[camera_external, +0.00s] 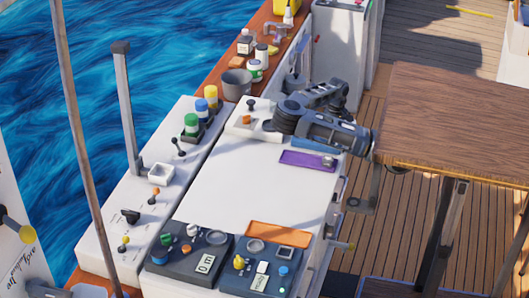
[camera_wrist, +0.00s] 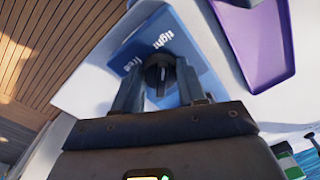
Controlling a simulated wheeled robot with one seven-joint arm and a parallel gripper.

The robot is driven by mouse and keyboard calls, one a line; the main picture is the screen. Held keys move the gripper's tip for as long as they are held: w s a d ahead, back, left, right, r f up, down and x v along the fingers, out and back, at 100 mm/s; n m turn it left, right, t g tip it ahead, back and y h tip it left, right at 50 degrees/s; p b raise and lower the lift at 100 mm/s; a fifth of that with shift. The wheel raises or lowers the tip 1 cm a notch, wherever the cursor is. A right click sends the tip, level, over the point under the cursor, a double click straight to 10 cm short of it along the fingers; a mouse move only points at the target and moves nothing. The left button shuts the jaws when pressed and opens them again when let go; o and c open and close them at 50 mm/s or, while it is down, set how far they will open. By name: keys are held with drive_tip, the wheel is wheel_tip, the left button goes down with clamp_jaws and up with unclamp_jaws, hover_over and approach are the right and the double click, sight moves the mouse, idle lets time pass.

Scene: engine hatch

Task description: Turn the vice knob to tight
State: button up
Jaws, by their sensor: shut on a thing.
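In the wrist view, the black vice knob (camera_wrist: 158,67) sits on a blue panel (camera_wrist: 127,48) with the white words "tight" and "free" beside it. "Tight" is above the knob and "free" is to its upper left. My gripper (camera_wrist: 157,75) is over the knob, with one finger on each side, shut on it. Which word the knob points to cannot be told.
A purple tray (camera_wrist: 245,40) lies right of the blue panel; it also shows in the external view (camera_external: 300,158). A wooden table (camera_external: 455,120) stands close to my arm on the right. Two dark control panels (camera_external: 190,262) and an orange tray (camera_external: 278,234) are nearer the camera.

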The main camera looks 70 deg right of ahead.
drive_tip(key=o, duration=1.1)
drive_tip(key=shift+c, duration=0.2)
wheel_tip(320, 180, up, 7)
drive_tip(key=shift+d+r+p, duration=0.15)
drive_tip(key=shift+p, duration=0.35)
drive_tip(key=shift+s+r, duration=0.1)
drive_tip(key=shift+r, duration=0.15)
